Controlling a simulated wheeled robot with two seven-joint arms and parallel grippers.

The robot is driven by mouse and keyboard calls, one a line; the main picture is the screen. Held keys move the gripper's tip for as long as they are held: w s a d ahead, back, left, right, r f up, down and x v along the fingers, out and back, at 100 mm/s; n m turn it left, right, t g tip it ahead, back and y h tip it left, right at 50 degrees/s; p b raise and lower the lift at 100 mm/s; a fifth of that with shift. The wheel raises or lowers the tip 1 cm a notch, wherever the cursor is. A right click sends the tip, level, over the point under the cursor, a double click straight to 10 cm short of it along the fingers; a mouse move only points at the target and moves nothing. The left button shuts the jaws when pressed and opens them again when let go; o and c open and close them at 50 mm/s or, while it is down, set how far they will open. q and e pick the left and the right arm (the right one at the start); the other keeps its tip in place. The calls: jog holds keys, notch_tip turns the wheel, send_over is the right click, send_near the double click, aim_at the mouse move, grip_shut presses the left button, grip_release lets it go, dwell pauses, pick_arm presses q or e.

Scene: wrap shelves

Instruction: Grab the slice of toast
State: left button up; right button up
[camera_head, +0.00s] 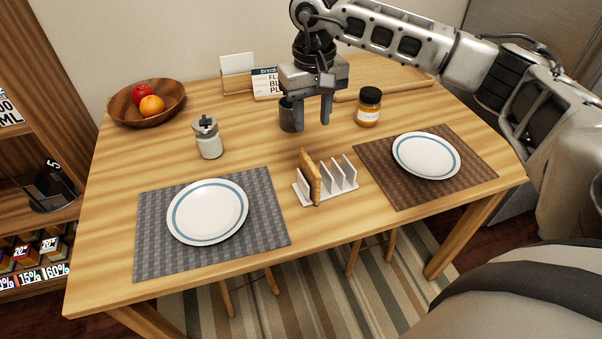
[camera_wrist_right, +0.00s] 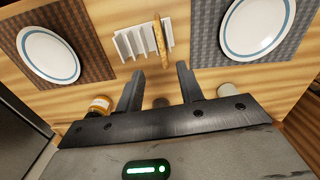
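A slice of toast (camera_head: 309,176) stands upright in the leftmost slot of a white toast rack (camera_head: 334,187) near the table's front edge. In the right wrist view the toast (camera_wrist_right: 160,40) shows edge-on at the side of the rack (camera_wrist_right: 132,44). My right gripper (camera_head: 312,127) hangs above the table behind the rack, fingers pointing down. Its two fingers are apart with nothing between them, and it is clear of the toast. In the right wrist view the open fingers (camera_wrist_right: 158,75) point toward the rack. My left gripper is not in view.
A plate (camera_head: 208,211) on a grey mat (camera_head: 155,245) lies left of the rack, another plate (camera_head: 426,155) on a brown mat (camera_head: 385,181) right. A jam jar (camera_head: 368,106), a dark cup (camera_head: 288,114), a glass jar (camera_head: 208,138) and a fruit bowl (camera_head: 170,108) stand farther back.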

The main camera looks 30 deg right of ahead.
aim_at(310, 161)
notch_tip(310, 161, down, 8)
jog(key=shift+a+f+p, duration=0.1)
jog(key=shift+f+p, duration=0.15)
jog(key=shift+p, duration=0.2)
jog(key=shift+w+f+p, duration=0.2)
jog(key=shift+f+p, duration=0.5)
jog(key=shift+f, duration=1.95)
grip_shut()
